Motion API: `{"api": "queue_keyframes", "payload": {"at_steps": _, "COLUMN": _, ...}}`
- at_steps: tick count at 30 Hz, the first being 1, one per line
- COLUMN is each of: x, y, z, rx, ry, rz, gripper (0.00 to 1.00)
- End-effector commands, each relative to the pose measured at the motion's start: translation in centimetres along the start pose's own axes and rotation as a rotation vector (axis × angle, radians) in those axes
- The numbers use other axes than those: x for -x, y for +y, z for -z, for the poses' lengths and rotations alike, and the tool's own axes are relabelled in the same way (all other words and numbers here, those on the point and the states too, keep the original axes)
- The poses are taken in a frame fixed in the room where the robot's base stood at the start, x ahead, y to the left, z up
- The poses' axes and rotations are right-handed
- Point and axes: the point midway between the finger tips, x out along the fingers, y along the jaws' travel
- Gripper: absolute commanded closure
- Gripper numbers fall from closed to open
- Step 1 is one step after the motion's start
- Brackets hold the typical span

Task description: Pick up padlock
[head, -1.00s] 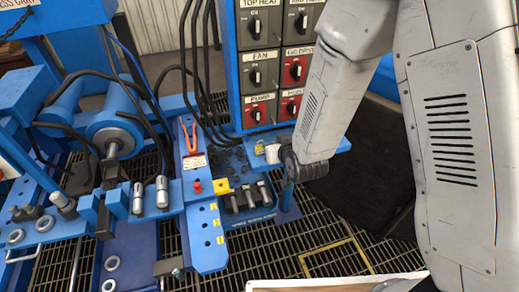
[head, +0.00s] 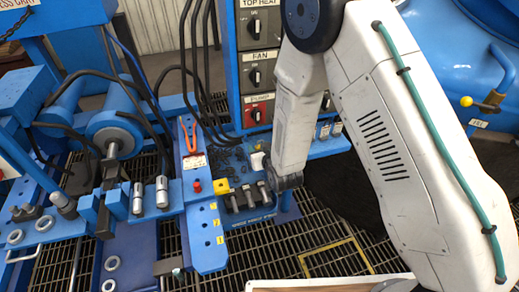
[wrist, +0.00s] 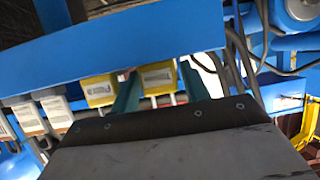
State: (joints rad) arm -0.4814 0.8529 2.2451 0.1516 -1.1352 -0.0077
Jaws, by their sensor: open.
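In the wrist view, a yellow padlock (wrist: 158,77) with a pale label sits between the two teal fingers of my open gripper (wrist: 160,88). The fingers are on either side of it, and I cannot tell whether they touch it. A second yellow padlock (wrist: 100,90) is just left of the left finger. Pale padlocks (wrist: 57,113) with labels stand farther left along the same blue bar (wrist: 110,57). In the head view, my arm hides the gripper and the yellow padlocks, while two small labelled padlocks (head: 324,131) show just right of the arm.
The control panel (head: 259,75) with knobs rises behind the arm. A blue bench (head: 207,237) with red-handled pliers (head: 190,136) and several metal fittings is on the left. Dark cables (wrist: 240,55) run close to the right finger. Grating floor (head: 280,250) lies in front.

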Motion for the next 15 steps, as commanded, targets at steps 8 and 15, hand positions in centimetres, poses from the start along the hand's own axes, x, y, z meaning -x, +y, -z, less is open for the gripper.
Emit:
{"api": "queue_keyframes", "payload": {"at_steps": 8, "x": -0.14, "y": 0.02, "z": 0.03, "rx": 0.000, "ry": 0.000, "rz": 0.000, "gripper": 0.66}}
{"api": "queue_keyframes", "payload": {"at_steps": 15, "x": -0.13, "y": 0.01, "z": 0.05, "rx": -0.001, "ry": 0.000, "rz": 0.000, "gripper": 0.90}}
